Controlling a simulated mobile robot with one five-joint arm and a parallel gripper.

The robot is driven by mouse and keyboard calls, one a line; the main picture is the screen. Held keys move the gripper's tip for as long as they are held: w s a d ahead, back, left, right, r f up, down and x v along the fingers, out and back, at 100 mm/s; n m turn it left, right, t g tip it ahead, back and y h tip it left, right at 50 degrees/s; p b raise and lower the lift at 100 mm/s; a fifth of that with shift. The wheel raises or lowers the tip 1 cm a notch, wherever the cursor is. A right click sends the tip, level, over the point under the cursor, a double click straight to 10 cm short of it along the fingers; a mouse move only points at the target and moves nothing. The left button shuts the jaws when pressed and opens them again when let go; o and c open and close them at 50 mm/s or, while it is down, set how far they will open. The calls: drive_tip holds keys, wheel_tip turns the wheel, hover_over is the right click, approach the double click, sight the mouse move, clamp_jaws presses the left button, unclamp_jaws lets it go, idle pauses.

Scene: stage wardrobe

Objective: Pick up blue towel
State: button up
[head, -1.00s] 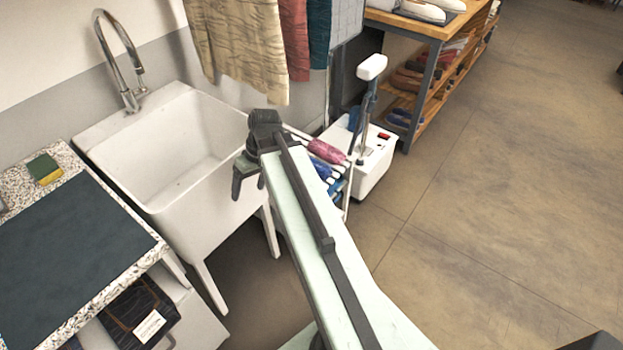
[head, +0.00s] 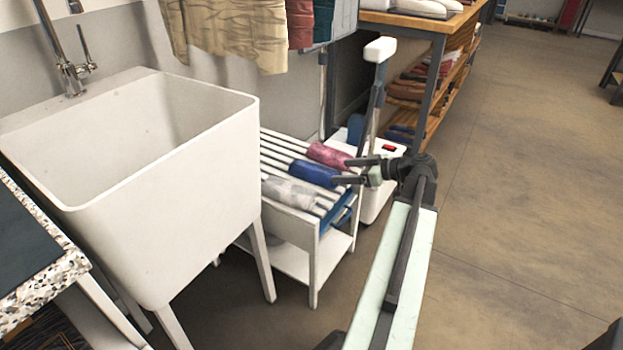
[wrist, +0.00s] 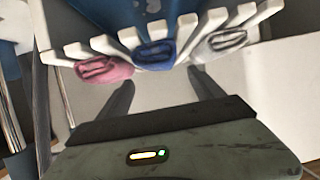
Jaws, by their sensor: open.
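The blue towel (head: 314,174) is rolled up and lies on a white slatted rack, between a pink rolled towel (head: 328,155) and a whitish-grey one (head: 291,192). In the wrist view the blue towel (wrist: 155,54) sits ahead, with its rolled end facing me, the pink towel (wrist: 104,70) to its left and the grey one (wrist: 226,40) to its right. My gripper (head: 340,171) is open and empty. Its two fingers, also in the wrist view (wrist: 160,88), are spread apart and point at the blue towel's end, short of it as far as I can tell.
The white slatted rack (head: 275,155) stands beside a big white sink (head: 165,215). A white machine with an upright pole (head: 378,48) stands behind my gripper. Hanging garments (head: 235,35) are above the rack. The floor to the right is clear.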

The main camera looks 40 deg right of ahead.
sight(332, 173)
drive_tip(key=shift+w, duration=0.35)
drive_tip(key=shift+b+x, duration=0.5)
drive_tip(key=shift+x, duration=0.7)
drive_tip(key=w+f+b, duration=0.1)
drive_tip(key=w+a+f+b, duration=0.1)
drive_tip(key=w, duration=0.1)
drive_tip(key=shift+w+f, duration=0.2)
drive_tip(key=shift+f, duration=0.15)
drive_tip(key=shift+w+a+f+b, duration=0.1)
drive_tip(key=shift+w+b, duration=0.25)
drive_tip(key=c, duration=1)
wheel_tip(332, 173, up, 11)
drive_tip(key=p, duration=1)
drive_tip(key=shift+f, duration=0.25)
drive_tip(key=shift+c, duration=0.2)
drive_tip(key=shift+f, duration=0.1)
